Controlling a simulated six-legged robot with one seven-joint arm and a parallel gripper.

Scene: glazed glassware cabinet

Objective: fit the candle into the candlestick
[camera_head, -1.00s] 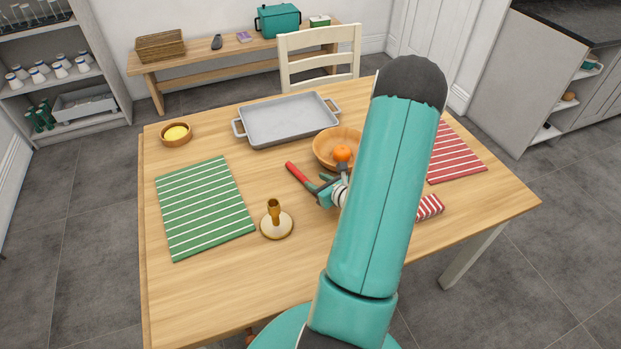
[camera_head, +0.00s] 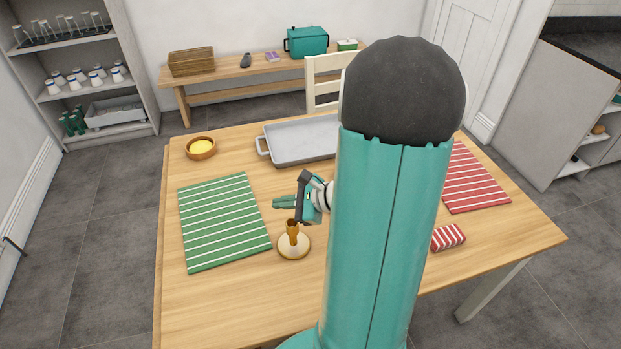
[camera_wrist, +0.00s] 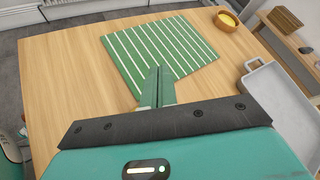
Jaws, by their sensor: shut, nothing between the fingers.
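The brass candlestick (camera_head: 293,246) stands upright on the table, on a pale round base, just right of the green striped mat. No candle shows in its socket. My gripper (camera_head: 278,202) is just above and behind the candlestick in the head view, its fingers pointing left. In the wrist view its fingers (camera_wrist: 158,88) are together and empty, over the near edge of the mat. The red candle is in neither current view; my arm covers much of the table's middle. The candlestick does not show in the wrist view.
The green striped mat (camera_head: 222,222) lies left, with a small bowl of yellow contents (camera_head: 201,147) behind it. A grey tray (camera_head: 290,142) is at the back. A red striped mat (camera_head: 475,180) and a folded red striped cloth (camera_head: 448,237) lie right of my arm.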

